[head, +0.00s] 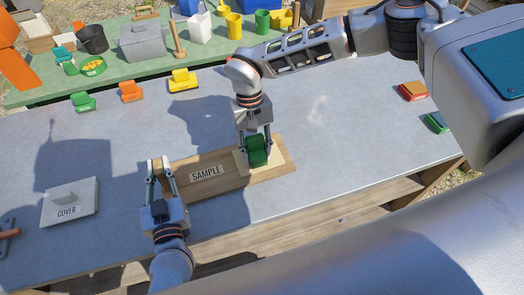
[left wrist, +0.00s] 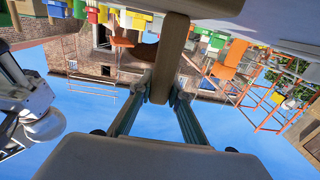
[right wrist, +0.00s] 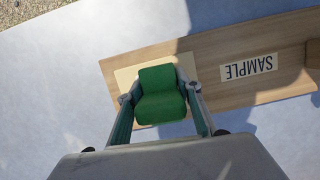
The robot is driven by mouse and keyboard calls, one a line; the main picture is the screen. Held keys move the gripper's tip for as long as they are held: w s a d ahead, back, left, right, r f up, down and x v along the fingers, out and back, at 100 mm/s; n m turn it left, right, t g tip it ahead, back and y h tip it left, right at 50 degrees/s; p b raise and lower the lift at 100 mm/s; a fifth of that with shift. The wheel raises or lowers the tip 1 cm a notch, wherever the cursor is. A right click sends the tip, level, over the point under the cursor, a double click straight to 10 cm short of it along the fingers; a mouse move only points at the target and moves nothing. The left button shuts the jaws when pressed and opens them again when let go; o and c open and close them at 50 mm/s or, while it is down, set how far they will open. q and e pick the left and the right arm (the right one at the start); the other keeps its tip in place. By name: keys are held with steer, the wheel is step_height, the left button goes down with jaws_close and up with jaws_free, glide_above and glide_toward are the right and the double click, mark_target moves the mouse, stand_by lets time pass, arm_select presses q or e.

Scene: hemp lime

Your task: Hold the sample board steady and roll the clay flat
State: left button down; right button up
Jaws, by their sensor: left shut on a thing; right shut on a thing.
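The wooden sample board (head: 187,166) lies on the grey table with a "SAMPLE" label (head: 206,173) at its middle. My left gripper (head: 160,168) is shut on the upright wooden handle (left wrist: 166,55) at the board's left end. A pale, flat clay piece (right wrist: 127,77) lies on the other end of the board. My right gripper (head: 256,158) is shut on a green roller block (right wrist: 160,97), which is over the clay; it also shows in the head view (head: 257,148). Whether the roller touches the clay is unclear. The fingers and roller hide part of the clay.
A white "COVER" plate (head: 70,202) lies at the left. Green (head: 83,101), orange (head: 131,91) and yellow (head: 183,80) blocks stand along the back edge; red (head: 412,91) and green (head: 438,122) ones lie at right. A green bench (head: 118,72) with containers stands behind.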

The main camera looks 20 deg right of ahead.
arm_select(q)
steer(key=shift+s+d+f, duration=0.15)
steer(key=shift+d+f, duration=0.1)
steer(key=shift+f, duration=0.05)
arm_select(e)
steer(key=shift+s+a+f, duration=0.15)
steer(key=shift+s+a, duration=0.05)
steer(key=shift+a, duration=0.5)
arm_select(q)
steer(key=shift+a, duration=0.15)
arm_select(e)
steer(key=shift+a, duration=1.75)
steer(key=shift+w+r, duration=0.1)
steer(key=shift+r, duration=0.1)
steer(key=shift+d, duration=0.1)
steer(key=shift+r, duration=3.05)
steer(key=shift+r, duration=0.1)
step_height(320, 180, up, 3)
steer(key=shift+f, duration=0.1)
